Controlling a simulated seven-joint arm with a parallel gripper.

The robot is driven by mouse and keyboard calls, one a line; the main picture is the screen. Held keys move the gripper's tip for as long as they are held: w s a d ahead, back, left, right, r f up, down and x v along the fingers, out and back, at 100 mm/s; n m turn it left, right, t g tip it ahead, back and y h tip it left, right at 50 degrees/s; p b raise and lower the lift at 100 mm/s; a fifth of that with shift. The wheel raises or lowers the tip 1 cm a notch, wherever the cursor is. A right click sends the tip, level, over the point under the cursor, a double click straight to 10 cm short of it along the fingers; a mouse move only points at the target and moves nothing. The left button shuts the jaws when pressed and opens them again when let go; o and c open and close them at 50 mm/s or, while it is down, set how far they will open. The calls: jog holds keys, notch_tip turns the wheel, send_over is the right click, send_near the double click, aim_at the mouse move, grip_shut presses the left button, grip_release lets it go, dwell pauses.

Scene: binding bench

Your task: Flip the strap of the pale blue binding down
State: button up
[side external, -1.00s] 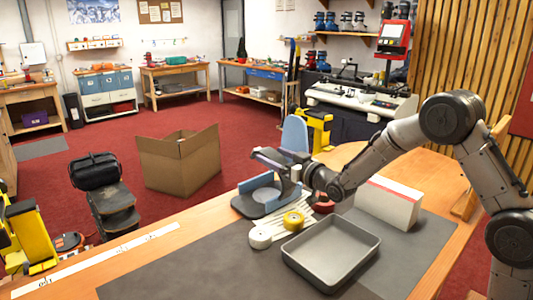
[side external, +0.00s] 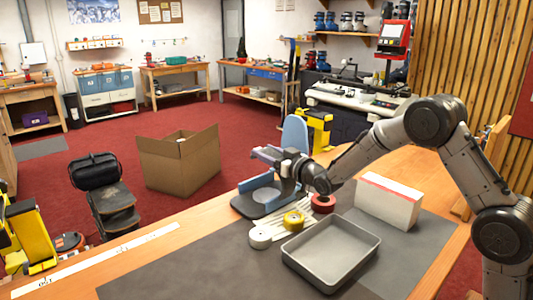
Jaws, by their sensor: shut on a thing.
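The pale blue binding (side external: 246,184) stands on its dark base at the far edge of the bench, with its tall pale blue highback (side external: 295,134) upright behind. My gripper (side external: 280,164) is at the binding, reaching in from the right above its base. The gripper is shut on the grey-lilac strap (side external: 266,153), which sits raised above the binding. The fingertips are small here and partly merge with the strap.
A grey tray (side external: 331,252) lies on the dark mat in front. White strips, a yellow tape roll (side external: 293,219), a white roll (side external: 260,237) and a red roll (side external: 322,203) lie near the binding. A white box (side external: 388,202) stands to the right. The mat's left part is clear.

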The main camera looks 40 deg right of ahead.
grip_shut()
jog(key=shift+w, duration=0.1)
jog(key=shift+w+f+g, duration=1.05)
jog(key=shift+w+g, duration=0.1)
jog(key=shift+g, duration=0.15)
jog(key=shift+w+a+f+g, duration=0.15)
jog(key=shift+w+f+g, duration=0.3)
jog(key=shift+f+g, duration=0.25)
jog(key=shift+w+a+f+g, duration=0.1)
jog(key=shift+w+f+g, duration=0.35)
jog(key=shift+f+g, duration=0.2)
jog(key=shift+w+f+g, duration=0.15)
jog(key=shift+f+g, duration=0.05)
jog(key=shift+g, duration=0.05)
jog(key=shift+d+f, duration=0.3)
jog(key=shift+d, duration=0.05)
